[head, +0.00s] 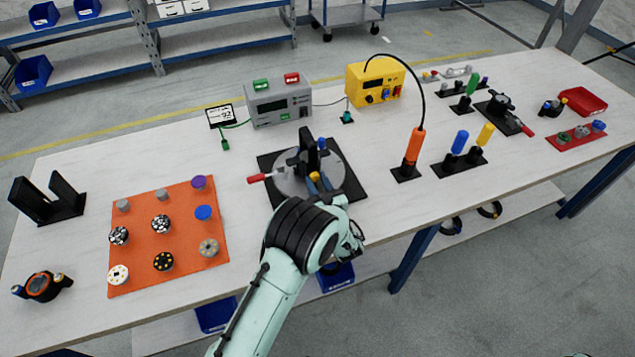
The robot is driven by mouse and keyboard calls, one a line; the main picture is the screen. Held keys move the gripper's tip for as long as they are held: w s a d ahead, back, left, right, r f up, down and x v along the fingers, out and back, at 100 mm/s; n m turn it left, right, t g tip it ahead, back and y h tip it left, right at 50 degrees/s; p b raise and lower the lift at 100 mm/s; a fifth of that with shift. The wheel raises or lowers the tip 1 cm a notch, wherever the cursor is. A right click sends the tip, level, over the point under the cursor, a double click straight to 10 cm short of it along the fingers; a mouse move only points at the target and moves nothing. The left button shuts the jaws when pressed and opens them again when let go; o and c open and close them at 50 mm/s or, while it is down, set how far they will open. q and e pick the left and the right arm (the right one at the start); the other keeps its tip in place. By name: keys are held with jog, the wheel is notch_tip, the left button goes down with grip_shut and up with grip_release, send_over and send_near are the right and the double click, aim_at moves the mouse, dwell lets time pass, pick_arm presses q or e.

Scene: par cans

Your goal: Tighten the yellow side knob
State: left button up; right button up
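A small yellow knob (314,176) shows at the near side of a black upright part (308,150) on a round grey turntable fixture (285,184). The fixture sits on a black base plate and has a red-handled clamp (257,178) on its left. My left gripper (325,186) is at the near right of the fixture, close to the knob. Its wrist and hand hide much of the fingers, so I cannot tell whether they touch the knob or how far apart they are. A small blue part also shows there. My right gripper is out of view.
An orange mat (137,237) with several round parts lies left. A grey meter (279,103) and yellow supply (376,88) stand behind. Bare table lies between mat and fixture.

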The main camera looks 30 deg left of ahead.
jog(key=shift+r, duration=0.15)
pick_arm(q)
jog(key=m+p, duration=0.3)
jog(key=shift+r+m, duration=0.15)
jog(key=shift+m, duration=0.25)
jog(key=shift+m+p, duration=0.85)
jog(key=shift+m, duration=0.15)
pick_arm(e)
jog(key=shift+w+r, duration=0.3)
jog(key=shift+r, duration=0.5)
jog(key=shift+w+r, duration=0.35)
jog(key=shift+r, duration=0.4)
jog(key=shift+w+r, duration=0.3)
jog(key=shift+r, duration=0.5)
pick_arm(q)
jog(key=shift+f, duration=0.2)
jog(key=o, duration=1.1)
jog(key=shift+c, duration=0.2)
